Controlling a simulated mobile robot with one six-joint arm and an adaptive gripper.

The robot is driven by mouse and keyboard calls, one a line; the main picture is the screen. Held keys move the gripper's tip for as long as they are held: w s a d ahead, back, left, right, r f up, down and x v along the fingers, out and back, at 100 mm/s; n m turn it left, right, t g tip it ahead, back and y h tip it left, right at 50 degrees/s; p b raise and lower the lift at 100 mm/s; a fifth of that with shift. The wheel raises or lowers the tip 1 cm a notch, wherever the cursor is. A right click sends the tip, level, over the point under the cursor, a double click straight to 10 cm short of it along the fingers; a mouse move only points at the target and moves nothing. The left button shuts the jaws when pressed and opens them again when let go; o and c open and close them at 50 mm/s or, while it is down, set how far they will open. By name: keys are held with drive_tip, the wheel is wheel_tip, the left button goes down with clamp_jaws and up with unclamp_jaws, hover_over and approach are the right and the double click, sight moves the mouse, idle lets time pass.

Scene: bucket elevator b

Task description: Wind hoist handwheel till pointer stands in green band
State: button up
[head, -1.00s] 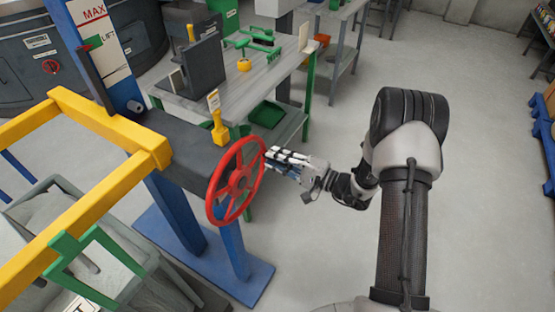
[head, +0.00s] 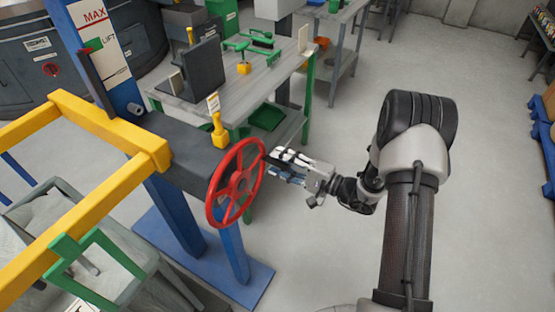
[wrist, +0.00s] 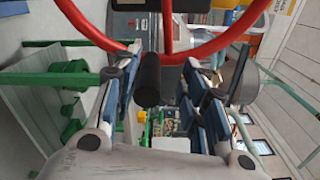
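The red handwheel (head: 248,178) stands upright on the side of the grey beam. My gripper (head: 274,162) is at its right side, close to the rim. In the wrist view the red rim (wrist: 100,37) arcs across the top, beyond my fingertips. A black cylindrical handle (wrist: 147,82) shows between the fingers of my gripper (wrist: 160,88). The fingers are apart, with gaps on both sides of the handle. The scale plate (head: 96,30) on the blue column reads MAX and LIFT, with a small green patch (head: 93,44). I cannot make out the pointer clearly.
A yellow rail frame (head: 100,122) and a grey bin (head: 120,255) are at the left. A yellow fitting (head: 219,132) stands on the beam behind the wheel. A workbench (head: 250,85) with green tools is behind.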

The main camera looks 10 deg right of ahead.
drive_tip(key=v, duration=1)
drive_tip(key=shift+d, duration=0.2)
drive_tip(key=shift+a+r, duration=0.1)
drive_tip(key=shift+r, duration=0.05)
drive_tip(key=s+a+r+n+g+h, duration=0.3)
drive_tip(key=s+a+r+n+g, duration=0.5)
drive_tip(key=s+a+r+g, duration=0.5)
drive_tip(key=s+d+r+n+t+h, duration=0.2)
drive_tip(key=s+d+r+t+h, duration=0.3)
drive_tip(key=s+d+h, duration=0.4)
drive_tip(key=s+t+h, duration=0.1)
drive_tip(key=s+h, duration=0.1)
drive_tip(key=s, duration=0.2)
drive_tip(key=shift+t, duration=0.4)
